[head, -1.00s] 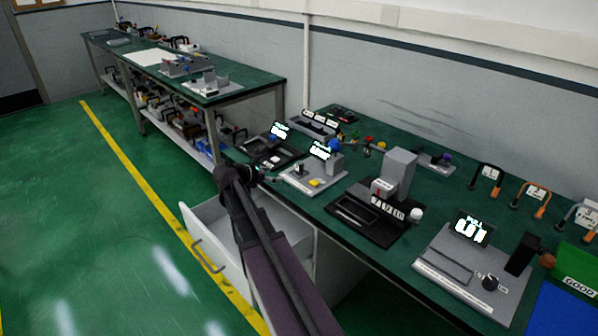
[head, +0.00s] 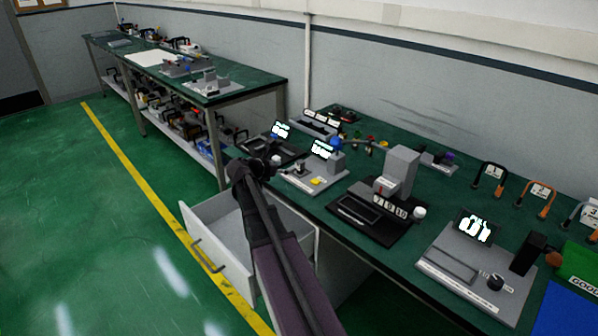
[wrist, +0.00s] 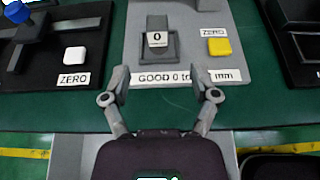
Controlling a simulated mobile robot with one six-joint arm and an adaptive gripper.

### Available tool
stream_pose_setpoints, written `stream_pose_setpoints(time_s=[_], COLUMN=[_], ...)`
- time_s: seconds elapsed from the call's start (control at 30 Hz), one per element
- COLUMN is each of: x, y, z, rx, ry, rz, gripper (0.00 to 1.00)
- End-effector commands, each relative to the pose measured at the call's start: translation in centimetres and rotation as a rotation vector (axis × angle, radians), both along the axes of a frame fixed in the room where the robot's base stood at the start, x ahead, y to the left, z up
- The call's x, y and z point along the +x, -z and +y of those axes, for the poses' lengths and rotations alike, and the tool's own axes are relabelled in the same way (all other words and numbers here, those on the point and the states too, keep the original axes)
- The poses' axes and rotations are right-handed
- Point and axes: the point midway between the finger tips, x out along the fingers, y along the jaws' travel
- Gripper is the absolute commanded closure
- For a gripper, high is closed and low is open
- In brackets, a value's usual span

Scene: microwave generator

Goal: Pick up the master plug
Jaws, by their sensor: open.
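A small dark grey block with a white "0" label, which looks like the master plug (wrist: 157,38), sits upright in a square grey holder on a light grey gauge base (wrist: 192,62). In the head view this base (head: 322,178) stands near the bench's front edge. My gripper (wrist: 160,76) is open and empty, its two fingers apart. In the wrist view the block appears between and beyond the fingertips, not touching them. In the head view my gripper (head: 268,163) is at the bench edge, left of the base, and its fingers are hard to make out.
A yellow button (wrist: 219,46) is right of the block. A black station with a white button (wrist: 75,54) and a blue knob (wrist: 17,12) is left. A black device with a grey column (head: 401,172) stands further right. An open white drawer (head: 218,240) juts out below.

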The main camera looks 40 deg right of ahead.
Motion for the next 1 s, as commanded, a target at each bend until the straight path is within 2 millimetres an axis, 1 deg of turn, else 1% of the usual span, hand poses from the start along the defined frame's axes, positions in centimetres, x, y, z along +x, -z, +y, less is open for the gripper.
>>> stream_pose_setpoints(time_s=[0.03,0.1,0.3,0.43,0.83,1.0], x=[0.2,0.2,0.4,0.4,0.4,0.6], y=[0.7,1.1,1.7,1.8,1.9,2.4], z=[-0.9,-1.9,-3.9,-4.4,-4.6,-5.8], rx=[0.000,0.000,0.000,0.000,0.000,0.000], ry=[0.001,0.001,0.000,0.001,0.001,0.002], rz=[-0.001,-0.001,0.000,0.000,0.000,0.000], gripper=[0.23,0.23,0.23,0.23,0.23,0.23])
